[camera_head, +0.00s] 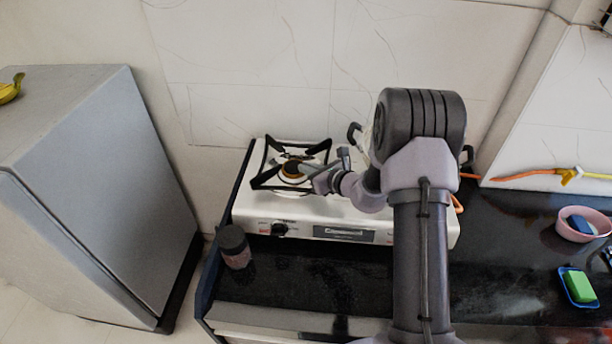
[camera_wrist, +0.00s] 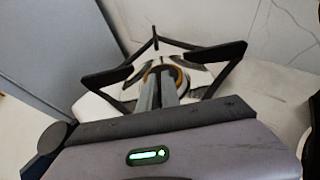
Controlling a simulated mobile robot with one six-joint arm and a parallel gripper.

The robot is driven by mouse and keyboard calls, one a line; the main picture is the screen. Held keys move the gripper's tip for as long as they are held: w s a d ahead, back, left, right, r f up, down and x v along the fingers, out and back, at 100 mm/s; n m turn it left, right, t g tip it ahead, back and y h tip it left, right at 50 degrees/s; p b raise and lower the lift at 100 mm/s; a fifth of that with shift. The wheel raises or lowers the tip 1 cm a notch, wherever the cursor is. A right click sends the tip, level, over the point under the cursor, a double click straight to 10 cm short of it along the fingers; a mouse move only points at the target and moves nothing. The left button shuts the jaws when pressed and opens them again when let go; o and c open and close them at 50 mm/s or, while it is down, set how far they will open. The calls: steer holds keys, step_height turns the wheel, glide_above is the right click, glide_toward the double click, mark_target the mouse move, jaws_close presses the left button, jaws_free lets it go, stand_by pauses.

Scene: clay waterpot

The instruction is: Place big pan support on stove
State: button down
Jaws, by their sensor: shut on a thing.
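The big pan support (camera_head: 318,149) is a black metal frame with upturned prongs. It is at the left burner (camera_head: 293,170) of the white stove (camera_head: 300,212), with its bars around the burner. In the wrist view, the pan support (camera_wrist: 215,54) spreads to both sides of my fingers, and the burner's brass ring shows behind them. My gripper (camera_head: 287,168) reaches in from the right and is shut on the pan support; the fingers (camera_wrist: 160,82) hide the gripped part. I cannot tell whether the frame touches the stove top.
My arm hides the stove's right side, where part of a dark-handled pot (camera_head: 355,132) shows. A dark jar (camera_head: 234,246) stands in front left on the black counter (camera_head: 300,280). A pink bowl (camera_head: 584,224) and green sponge (camera_head: 579,286) lie right. A grey fridge (camera_head: 95,180) stands left.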

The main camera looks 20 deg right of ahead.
step_height(320, 180, down, 3)
steer(key=shift+w+r, duration=0.1)
steer(key=shift+r, duration=0.2)
steer(key=shift+b, duration=0.3)
steer(key=c, duration=1.6)
jaws_free()
steer(key=shift+f, duration=0.2)
steer(key=shift+o, duration=0.2)
